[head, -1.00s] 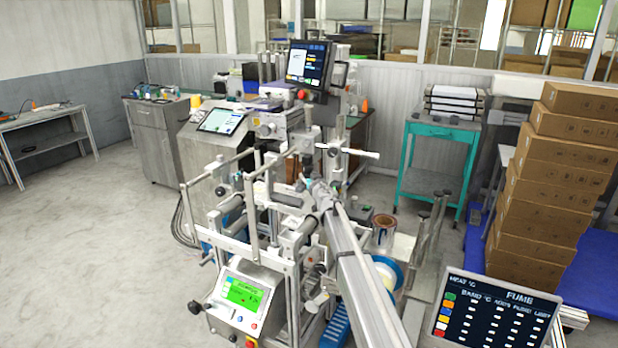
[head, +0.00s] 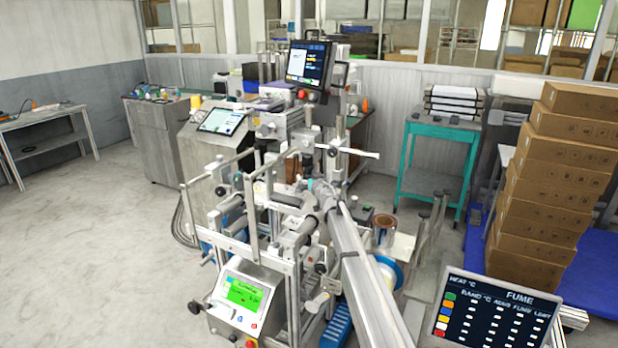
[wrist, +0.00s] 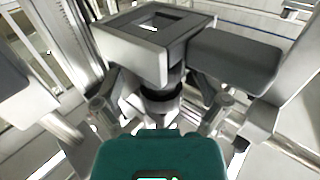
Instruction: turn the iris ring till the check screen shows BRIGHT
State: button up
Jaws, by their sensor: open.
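In the wrist view a dark round collar (wrist: 160,100), possibly the iris ring, sits under a grey square frame (wrist: 150,42) with an opening in its top. I cannot read any mark on it. My gripper (wrist: 135,72) is open, with one dark finger pad at the left edge and one at right, the frame and collar between them. No firm contact shows. In the head view my gripper (head: 318,188) is small among the machine's rods, and the ring cannot be made out. A box with a green screen (head: 245,294) stands at front left; its text is too small to read.
A teal block (wrist: 162,157) fills the bottom of the wrist view. Machine posts and rods (head: 255,205) crowd around my arm. A monitor (head: 307,63) and tablet (head: 222,120) stand behind. Boxes (head: 550,180) are stacked at right. The floor at left is clear.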

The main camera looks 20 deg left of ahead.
jog(key=v, duration=1.2)
jog(key=shift+r, duration=0.1)
dwell(0.5)
